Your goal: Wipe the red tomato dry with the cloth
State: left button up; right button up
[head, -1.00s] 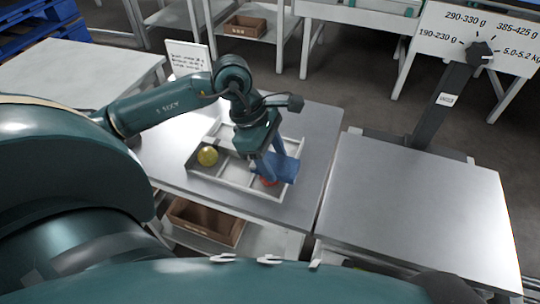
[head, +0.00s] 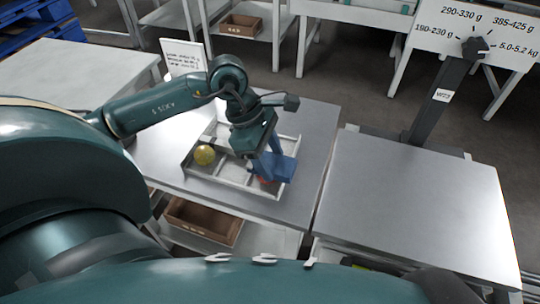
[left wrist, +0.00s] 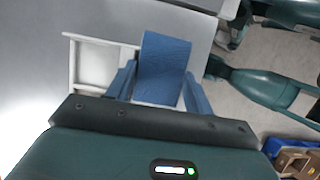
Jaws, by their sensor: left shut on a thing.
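My left gripper (head: 266,166) is over the right part of a white divided tray (head: 210,179) on the metal table. It is shut on a blue cloth (head: 284,168), which also shows between the fingers in the left wrist view (left wrist: 163,68). The red tomato (head: 264,181) is in the tray, directly below the fingers and cloth and mostly hidden by them. I cannot tell whether the cloth touches it. In the left wrist view the cloth hides the tomato. My right gripper does not show.
A yellow tomato (head: 205,155) sits in a left compartment of the tray. A white sign (head: 186,58) stands behind the tray. A bare metal table (head: 415,205) is on the right, with a dial post (head: 440,95) behind it. A brown crate (head: 203,221) is on the shelf below.

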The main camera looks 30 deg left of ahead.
pick_arm(q)
jog(key=shift+a+f, duration=0.1)
jog(key=shift+a, duration=0.05)
jog(key=shift+s+a+b, duration=0.2)
jog(key=shift+a+b, duration=0.1)
jog(key=shift+a, duration=0.3)
jog(key=shift+s+a+b, duration=0.2)
jog(key=shift+a+b, duration=0.1)
jog(key=shift+a, duration=0.25)
jog(key=shift+f, duration=0.1)
jog(key=shift+d, duration=0.1)
jog(key=shift+w+d, duration=0.15)
jog(key=shift+d, duration=0.45)
jog(key=shift+w+d, duration=0.15)
jog(key=shift+d, duration=0.45)
jog(key=shift+a, duration=0.15)
jog(key=shift+s+a+f+b, duration=0.15)
jog(key=shift+a+b, duration=0.15)
jog(key=shift+a, duration=0.2)
jog(key=shift+s+a, duration=0.15)
jog(key=shift+a, duration=0.5)
jog(key=shift+d, duration=0.15)
